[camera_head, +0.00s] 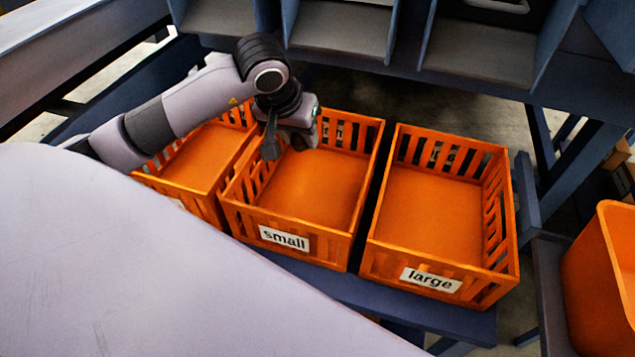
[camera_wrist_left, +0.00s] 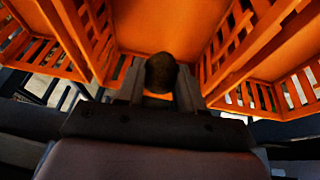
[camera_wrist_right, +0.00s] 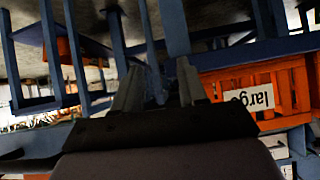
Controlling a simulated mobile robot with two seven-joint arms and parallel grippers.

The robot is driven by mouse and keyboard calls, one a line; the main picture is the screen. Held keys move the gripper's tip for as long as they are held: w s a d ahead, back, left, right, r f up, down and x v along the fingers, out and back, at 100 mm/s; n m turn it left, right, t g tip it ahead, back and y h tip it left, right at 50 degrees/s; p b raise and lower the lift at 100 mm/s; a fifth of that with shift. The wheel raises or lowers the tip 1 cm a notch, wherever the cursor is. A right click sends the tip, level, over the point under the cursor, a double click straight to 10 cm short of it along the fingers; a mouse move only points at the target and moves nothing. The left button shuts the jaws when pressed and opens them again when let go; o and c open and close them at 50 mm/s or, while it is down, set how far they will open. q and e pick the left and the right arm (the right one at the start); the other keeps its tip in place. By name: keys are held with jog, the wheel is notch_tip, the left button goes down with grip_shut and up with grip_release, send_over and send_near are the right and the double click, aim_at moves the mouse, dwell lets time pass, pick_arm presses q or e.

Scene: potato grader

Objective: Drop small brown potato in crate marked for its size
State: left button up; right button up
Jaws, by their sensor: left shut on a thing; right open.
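My left gripper (camera_head: 284,146) is over the left back part of the crate marked "small" (camera_head: 284,238). In the left wrist view its fingers (camera_wrist_left: 160,92) are shut on a small brown potato (camera_wrist_left: 161,70), with orange crate walls around and below. The potato cannot be made out in the head view. The crate marked "large" (camera_head: 430,278) stands to the right of the small one. Both crates' visible floors are bare. My right gripper (camera_wrist_right: 160,88) is open and empty; it is outside the head view, and its wrist view shows the "large" label upside down.
A third orange crate (camera_head: 205,158) stands left of the small one, its label mostly hidden by my body. The crates stand on a blue bench (camera_head: 400,308). Grey chutes (camera_head: 340,28) hang behind them. An orange bin (camera_head: 600,275) is at the far right.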

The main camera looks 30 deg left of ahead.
aim_at(300, 150)
pick_arm(q)
jog(key=shift+f+b, duration=0.95)
jog(key=shift+f, duration=1.05)
jog(key=o, duration=1.1)
jog(key=shift+r, duration=0.1)
jog(key=p+v, duration=0.1)
jog(key=v, duration=0.6)
